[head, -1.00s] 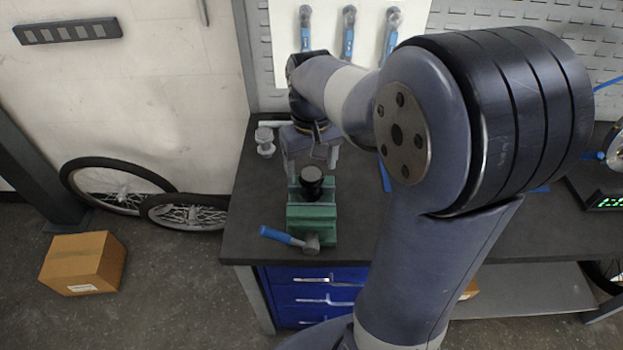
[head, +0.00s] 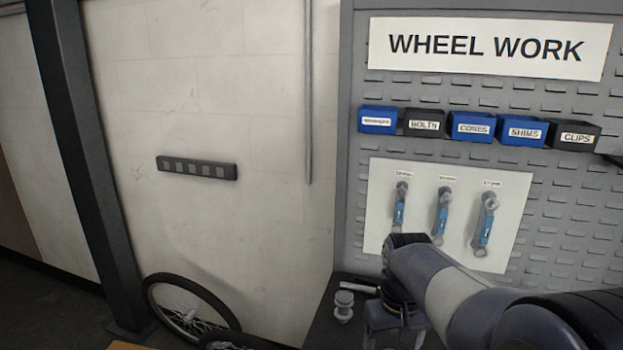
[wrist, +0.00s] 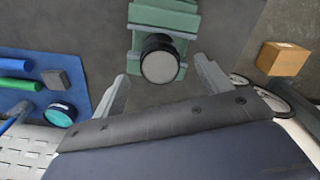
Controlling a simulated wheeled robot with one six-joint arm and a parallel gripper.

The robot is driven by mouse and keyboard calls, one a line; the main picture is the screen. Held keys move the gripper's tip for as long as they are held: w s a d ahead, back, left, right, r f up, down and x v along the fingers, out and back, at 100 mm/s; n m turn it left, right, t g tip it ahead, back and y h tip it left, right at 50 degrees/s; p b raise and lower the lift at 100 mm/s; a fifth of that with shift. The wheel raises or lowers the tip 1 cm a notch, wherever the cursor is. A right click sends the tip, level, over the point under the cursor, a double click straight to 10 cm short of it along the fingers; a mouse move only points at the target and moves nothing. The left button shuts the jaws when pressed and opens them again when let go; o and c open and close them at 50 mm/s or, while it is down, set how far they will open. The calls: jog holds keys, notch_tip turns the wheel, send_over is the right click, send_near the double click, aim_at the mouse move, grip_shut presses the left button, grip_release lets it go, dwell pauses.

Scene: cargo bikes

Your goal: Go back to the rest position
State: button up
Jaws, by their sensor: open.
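My gripper (wrist: 161,68) is open, with its two fingers spread wide in the wrist view. A black cylinder with a grey round top (wrist: 159,66) shows between the fingertips, with a gap on each side. It stands at a green vise (wrist: 165,18) on the dark bench. I cannot tell how far the fingers are above it. In the head view my gripper (head: 394,338) is at the bottom edge, with its fingertips cut off. The vise and the cylinder are out of the head view.
A cardboard box (wrist: 282,58) and wheels are at the right. In the head view, a pegboard (head: 570,215) holds several bins and three wrenches behind my arm. A metal part (head: 343,306) stands beside my gripper.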

notch_tip(320, 180, down, 8)
jog(key=shift+r, duration=0.5)
jog(key=shift+r, duration=0.1)
